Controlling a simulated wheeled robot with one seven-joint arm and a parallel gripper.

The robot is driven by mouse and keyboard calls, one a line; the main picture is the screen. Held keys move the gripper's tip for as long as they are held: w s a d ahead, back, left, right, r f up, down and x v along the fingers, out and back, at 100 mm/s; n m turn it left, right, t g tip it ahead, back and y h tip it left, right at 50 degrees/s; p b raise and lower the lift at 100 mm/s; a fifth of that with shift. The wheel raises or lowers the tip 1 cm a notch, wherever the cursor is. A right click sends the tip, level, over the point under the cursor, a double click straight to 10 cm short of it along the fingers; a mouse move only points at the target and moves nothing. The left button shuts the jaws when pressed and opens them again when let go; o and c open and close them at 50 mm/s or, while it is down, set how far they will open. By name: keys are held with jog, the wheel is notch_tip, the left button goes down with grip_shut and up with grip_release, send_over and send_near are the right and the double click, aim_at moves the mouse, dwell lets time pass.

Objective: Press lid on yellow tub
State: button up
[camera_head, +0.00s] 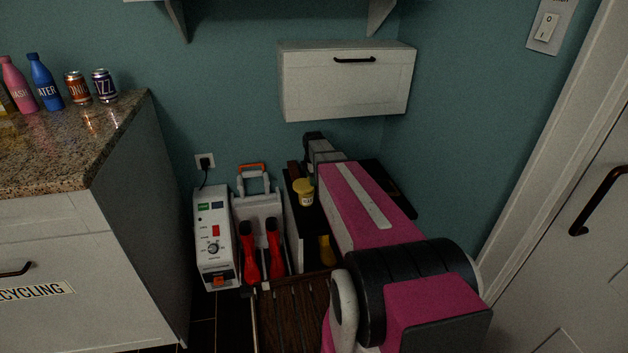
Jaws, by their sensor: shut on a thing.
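The yellow tub (306,199) is small, with a pale label on its front. It stands upright on a dark surface just left of my pink arm. Its top looks wide and yellow; I cannot tell lid from rim at this size. My gripper (308,165) is at the far end of the arm, dark and small, just above and behind the tub in the picture. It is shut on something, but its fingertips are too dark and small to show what. I cannot tell whether it touches the tub.
A white box with switches (213,240) and a pale case with red-handled tools (260,215) stand left of the tub. A slatted wooden rack (290,315) is in front. A white wall cabinet (347,83) hangs above. A granite counter (60,150) is left, a white door (570,270) right.

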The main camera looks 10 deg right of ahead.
jog(key=shift+w+a, duration=0.2)
jog(key=shift+w, duration=0.05)
jog(key=shift+s+d, duration=0.2)
jog(key=shift+d, duration=0.15)
jog(key=shift+w+a, duration=0.45)
jog(key=shift+a, duration=0.1)
jog(key=shift+s+d+f, duration=0.2)
jog(key=shift+s+d, duration=0.25)
jog(key=shift+d, duration=0.05)
jog(key=shift+s+d+f, duration=0.2)
jog(key=shift+s+d, duration=0.2)
jog(key=shift+d, duration=0.05)
dwell(1.2)
jog(key=shift+f, duration=0.5)
dwell(1.2)
jog(key=o, duration=1.5)
jog(key=shift+c, duration=0.2)
